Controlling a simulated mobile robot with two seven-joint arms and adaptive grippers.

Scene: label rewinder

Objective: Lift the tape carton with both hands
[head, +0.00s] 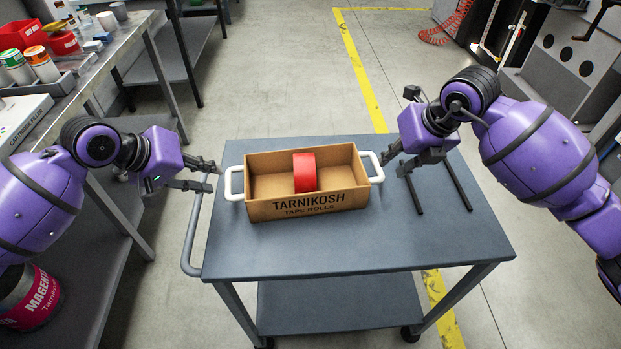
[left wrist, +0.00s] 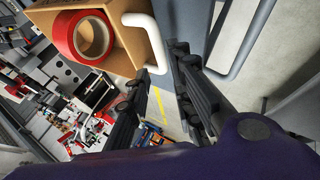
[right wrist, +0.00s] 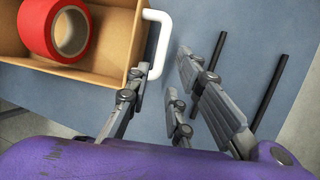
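The open tape carton (head: 308,203), brown and marked TARNIKOSH TAPE ROLLS, sits on the grey cart top. A red tape roll (head: 304,172) stands inside it. A white handle sticks out at each end: the left handle (head: 228,184) and the right handle (head: 379,168). My left gripper (head: 214,176) is open just left of the left handle; in the left wrist view the handle (left wrist: 158,45) lies ahead of the spread fingers. My right gripper (head: 390,163) is open beside the right handle; in the right wrist view the handle (right wrist: 160,38) lies near the left fingertip. Contact is unclear.
The cart (head: 340,245) has bare top in front of the carton and a push rail (head: 190,240) at its left. Two thin dark bars (head: 414,195) lie on its right part. A cluttered workbench (head: 100,75) stands at left, with a magenta container (head: 35,300) below.

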